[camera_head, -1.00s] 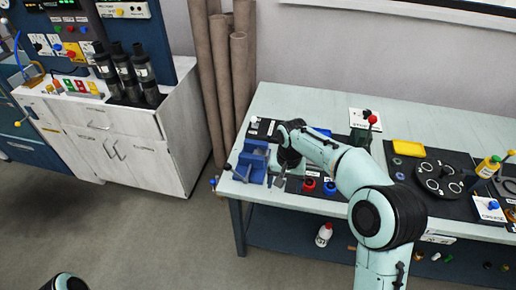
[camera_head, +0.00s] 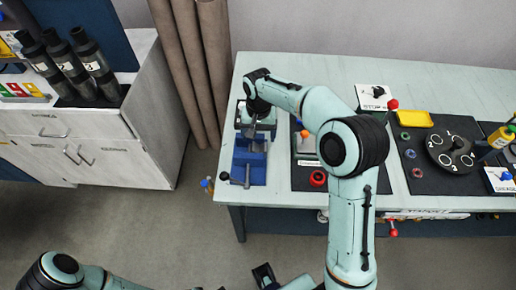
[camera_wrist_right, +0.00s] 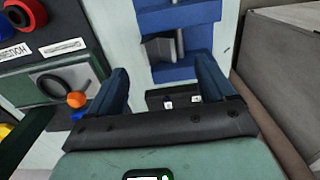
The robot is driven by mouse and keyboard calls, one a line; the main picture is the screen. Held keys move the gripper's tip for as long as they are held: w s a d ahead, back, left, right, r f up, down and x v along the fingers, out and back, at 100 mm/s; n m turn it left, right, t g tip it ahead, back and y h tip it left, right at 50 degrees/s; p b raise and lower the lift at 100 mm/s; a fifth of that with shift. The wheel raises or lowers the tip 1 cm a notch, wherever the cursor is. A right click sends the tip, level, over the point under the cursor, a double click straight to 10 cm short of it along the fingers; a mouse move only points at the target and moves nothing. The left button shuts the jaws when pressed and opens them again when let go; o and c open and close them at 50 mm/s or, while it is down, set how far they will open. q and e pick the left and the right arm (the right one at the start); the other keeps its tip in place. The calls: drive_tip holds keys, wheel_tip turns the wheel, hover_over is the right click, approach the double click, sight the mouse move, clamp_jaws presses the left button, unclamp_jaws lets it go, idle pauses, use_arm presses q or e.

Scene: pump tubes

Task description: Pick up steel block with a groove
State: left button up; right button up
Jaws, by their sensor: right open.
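A small grey metal block with a dark groove-like recess (camera_wrist_right: 160,49) shows in the right wrist view, between the jaws of a blue vise (camera_wrist_right: 180,15). I cannot tell for sure that it is the steel block. In the head view the blue vise (camera_head: 249,168) stands at the table's left end; the block is hard to make out there. My right gripper (camera_wrist_right: 164,85) is open, with nothing seen between its fingers. In the head view my right gripper (camera_head: 254,128) is over the vise's far end. My left arm shows at the bottom, its gripper unclear.
A yellow tray (camera_head: 415,118) and a round black plate (camera_head: 452,150) are further right.

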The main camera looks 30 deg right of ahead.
sight(259, 149)
drive_tip(key=f, duration=0.8)
drive_tip(key=shift+w+d+f, duration=0.15)
drive_tip(key=shift+d+f, duration=0.05)
drive_tip(key=shift+f, duration=0.05)
drive_tip(key=c, duration=1.4)
drive_tip(key=shift+r, duration=0.1)
drive_tip(key=shift+c, duration=0.3)
drive_tip(key=shift+r, duration=0.1)
